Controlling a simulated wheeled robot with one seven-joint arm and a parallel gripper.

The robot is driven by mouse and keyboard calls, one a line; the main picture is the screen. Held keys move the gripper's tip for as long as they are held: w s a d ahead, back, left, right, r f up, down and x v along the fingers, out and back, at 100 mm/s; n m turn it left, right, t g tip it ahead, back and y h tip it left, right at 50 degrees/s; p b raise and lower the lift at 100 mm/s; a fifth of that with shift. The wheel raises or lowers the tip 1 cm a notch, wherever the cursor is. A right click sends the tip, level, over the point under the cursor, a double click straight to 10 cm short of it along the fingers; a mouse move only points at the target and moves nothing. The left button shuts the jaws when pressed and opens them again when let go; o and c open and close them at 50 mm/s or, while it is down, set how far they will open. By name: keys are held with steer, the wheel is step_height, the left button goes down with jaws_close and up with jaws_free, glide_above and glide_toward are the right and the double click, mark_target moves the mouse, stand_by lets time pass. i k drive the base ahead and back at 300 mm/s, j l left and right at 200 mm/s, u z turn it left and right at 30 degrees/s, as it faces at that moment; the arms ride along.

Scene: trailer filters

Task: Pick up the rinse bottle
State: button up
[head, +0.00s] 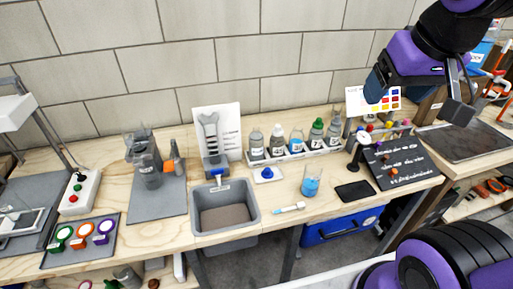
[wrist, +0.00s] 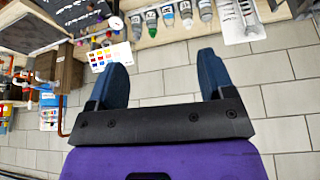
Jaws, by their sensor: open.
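Several small bottles stand in a row in a white rack (head: 292,156) against the wall. They include a grey bottle (head: 256,143), a white-capped bottle (head: 277,144), a cone-shaped bottle with bluish contents (head: 296,140), a green-capped bottle (head: 317,135) and a clear-topped one (head: 333,132). The labels are too small to read, so I cannot tell which is the rinse bottle. My gripper (head: 418,95) is open and empty, raised at the upper right, apart from the bottles. In the wrist view my gripper (wrist: 160,80) faces the wall, with the bottle row (wrist: 167,17) at the top edge.
A beaker of blue liquid (head: 311,181), a black phone-like slab (head: 355,191) and a syringe-like tool (head: 288,208) lie in front of the rack. A grey basin (head: 225,213) is left. A black board (head: 402,164) and colour card (head: 383,101) are right.

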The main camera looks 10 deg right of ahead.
mark_target(255, 139)
steer(key=j+z, duration=0.35)
steer(key=j, duration=0.15)
steer(key=j+z, duration=0.35)
steer(key=j, duration=0.15)
steer(key=j+z, duration=0.35)
steer(key=j, duration=0.15)
